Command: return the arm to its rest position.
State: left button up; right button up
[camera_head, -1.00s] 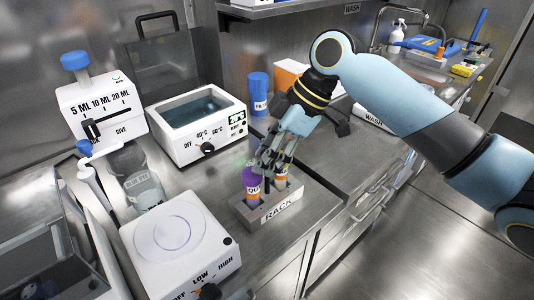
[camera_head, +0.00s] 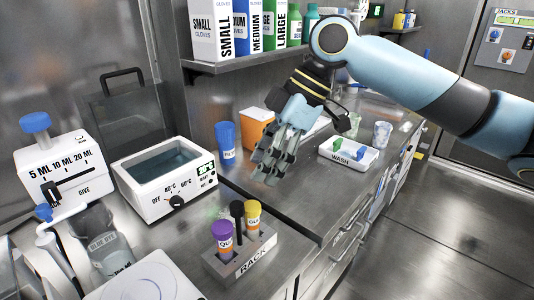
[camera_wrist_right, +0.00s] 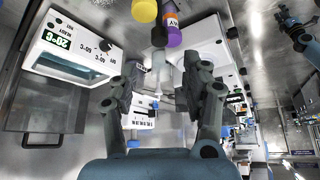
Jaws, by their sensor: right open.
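My right gripper (camera_head: 266,172) is open and empty, above the bench behind the rack, with its fingers pointing down. In the right wrist view its fingers (camera_wrist_right: 160,82) are spread apart with nothing held between them. My right arm reaches in from the right. A blue and dark arm part of mine shows at the upper right edge of the right wrist view; I cannot make out jaw state there. My left gripper does not show in the head view.
The rack (camera_head: 240,256) holds a purple-capped tube (camera_head: 223,241), a yellow-capped tube (camera_head: 253,215) and a dark stick. A water bath (camera_head: 165,178), blue cup (camera_head: 226,140) and wash tray (camera_head: 348,154) stand nearby. A shelf (camera_head: 250,60) with boxes hangs behind the arm.

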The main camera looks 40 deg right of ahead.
jog(key=shift+s+d+r, duration=0.15)
jog(key=shift+d+r, duration=0.1)
jog(key=shift+r, duration=0.3)
jog(key=shift+f, duration=0.1)
jog(key=s+a+f+m+h, duration=0.2)
jog(key=s+a+f+m, duration=0.3)
jog(key=f, duration=0.3)
jog(key=s+f+m+h, duration=0.2)
jog(key=s+m+h, duration=0.3)
jog(key=s, duration=0.6)
jog(key=s+d+f+m+y+b, duration=0.1)
jog(key=d+f+b, duration=0.1)
jog(key=f, duration=1.3)
jog(key=s+d+f+m+b, duration=0.1)
jog(key=f+b, duration=0.1)
jog(key=f, duration=1.2)
jog(key=s+d+f+g+b, duration=0.1)
jog(key=s+f+g+b, duration=0.1)
jog(key=s+f, duration=1.6)
notch_tip(320, 180, down, 3)
jog(key=shift+s+d+f+b, duration=0.15)
jog(key=shift+s+b, duration=0.25)
jog(key=shift+b, duration=0.35)
